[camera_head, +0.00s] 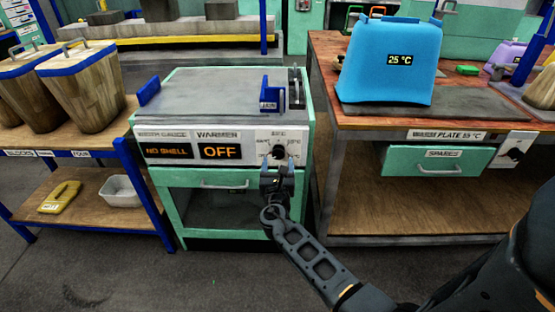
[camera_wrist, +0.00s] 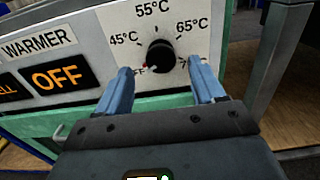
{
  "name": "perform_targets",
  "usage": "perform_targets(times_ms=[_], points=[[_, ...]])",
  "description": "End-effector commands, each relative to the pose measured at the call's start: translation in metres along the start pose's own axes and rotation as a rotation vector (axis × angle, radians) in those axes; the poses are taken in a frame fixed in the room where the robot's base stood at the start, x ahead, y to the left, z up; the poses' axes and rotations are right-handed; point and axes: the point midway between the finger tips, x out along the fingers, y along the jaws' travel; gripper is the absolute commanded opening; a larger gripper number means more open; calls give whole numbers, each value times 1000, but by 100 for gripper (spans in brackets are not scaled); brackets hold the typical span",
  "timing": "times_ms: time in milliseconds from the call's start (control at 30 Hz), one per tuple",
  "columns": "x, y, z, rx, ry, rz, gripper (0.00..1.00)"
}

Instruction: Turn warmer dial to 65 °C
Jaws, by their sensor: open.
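The warmer dial (camera_wrist: 160,56) is a round black knob on the white front panel of the green press cabinet; it also shows in the head view (camera_head: 278,152). Its red mark points to the lower left, at the OFF label. Marks for 45, 55 and 65 °C run around it, with another partly hidden at the lower right. The WARMER display (camera_head: 220,151) reads OFF in orange. My gripper (camera_wrist: 163,80) is open, its two blue fingers apart on either side of and below the dial in the wrist view. No contact with the dial shows.
Left of the warmer display, another display (camera_head: 167,151) reads NO SHELL. A green drawer or door with a handle (camera_head: 224,184) lies below the panel. A wooden bench to the right holds a blue container (camera_head: 393,60) marked 25 °C. A blue-framed shelf (camera_head: 130,150) stands left.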

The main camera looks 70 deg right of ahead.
Motion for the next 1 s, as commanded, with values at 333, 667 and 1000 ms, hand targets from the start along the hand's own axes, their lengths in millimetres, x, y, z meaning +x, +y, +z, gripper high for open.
perform_targets(times_ms=[333,667,1000], points=[[35,0,-1,2,2,1,68],[37,0,-1,3,2,1,63],[37,0,-1,3,2,1,31]])
